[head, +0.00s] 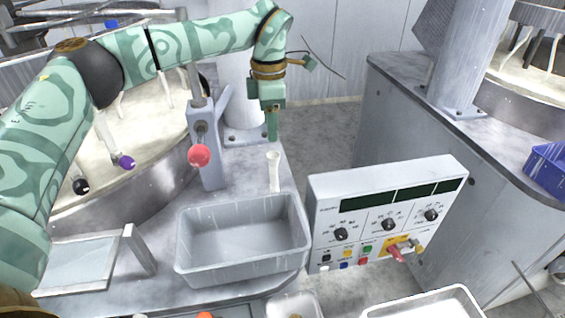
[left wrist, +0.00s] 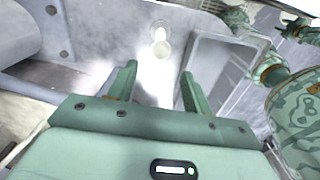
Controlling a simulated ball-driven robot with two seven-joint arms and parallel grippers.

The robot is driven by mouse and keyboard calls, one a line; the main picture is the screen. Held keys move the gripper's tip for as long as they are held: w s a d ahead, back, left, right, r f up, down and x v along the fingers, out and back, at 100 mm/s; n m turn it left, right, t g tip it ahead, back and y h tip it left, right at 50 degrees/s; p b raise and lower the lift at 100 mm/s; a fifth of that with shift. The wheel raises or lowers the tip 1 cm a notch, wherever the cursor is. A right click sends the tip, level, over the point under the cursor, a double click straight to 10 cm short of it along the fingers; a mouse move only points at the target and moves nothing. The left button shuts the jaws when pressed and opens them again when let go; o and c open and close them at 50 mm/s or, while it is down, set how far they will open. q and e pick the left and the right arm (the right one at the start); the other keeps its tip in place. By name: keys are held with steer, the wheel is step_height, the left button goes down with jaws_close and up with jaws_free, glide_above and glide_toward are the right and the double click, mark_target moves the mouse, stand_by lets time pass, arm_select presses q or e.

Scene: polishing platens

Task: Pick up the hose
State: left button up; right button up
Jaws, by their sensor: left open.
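A short pale tube (head: 274,172), the only thing here that looks like the hose, is on the grey counter just behind the grey tub. It looks upright, with a wider top end. In the left wrist view the tube (left wrist: 161,47) shows as a bright pale cylinder beyond the fingertips, roughly between their lines. My left gripper (head: 272,136) points down above and slightly behind the tube, apart from it. In the left wrist view my left gripper (left wrist: 159,78) has its two fingers spread with nothing between them.
The empty grey tub (head: 245,271) stands in front of the tube. A control panel (head: 388,215) with knobs is to its right. A lever post with a red ball (head: 199,155) rises close on the left. A blue bin (head: 546,168) sits on the far right counter.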

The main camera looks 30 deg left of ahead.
arm_select(q)
glide_above(271, 158)
steer(key=f, duration=0.4)
steer(key=shift+s+f+b, duration=0.2)
steer(key=shift+s+b, duration=0.1)
steer(key=shift+b, duration=0.1)
steer(key=shift+w+f, duration=0.25)
steer(key=shift+f, duration=0.95)
steer(key=f, duration=0.3)
steer(key=shift+w+b, duration=0.25)
steer(key=shift+b, duration=0.1)
steer(key=shift+s+f, duration=0.1)
steer(key=shift+f, duration=0.05)
steer(key=f, duration=0.3)
steer(key=f+b, duration=0.1)
steer(key=f, duration=0.1)
steer(key=shift+w+d, duration=0.1)
steer(key=shift+w, duration=0.2)
steer(key=shift+r, duration=0.1)
steer(key=shift+c, duration=0.9)
steer(key=c, duration=0.9)
arm_select(e)
steer(key=s+f, duration=0.2)
steer(key=shift+s+f, duration=0.15)
steer(key=shift+f, duration=0.2)
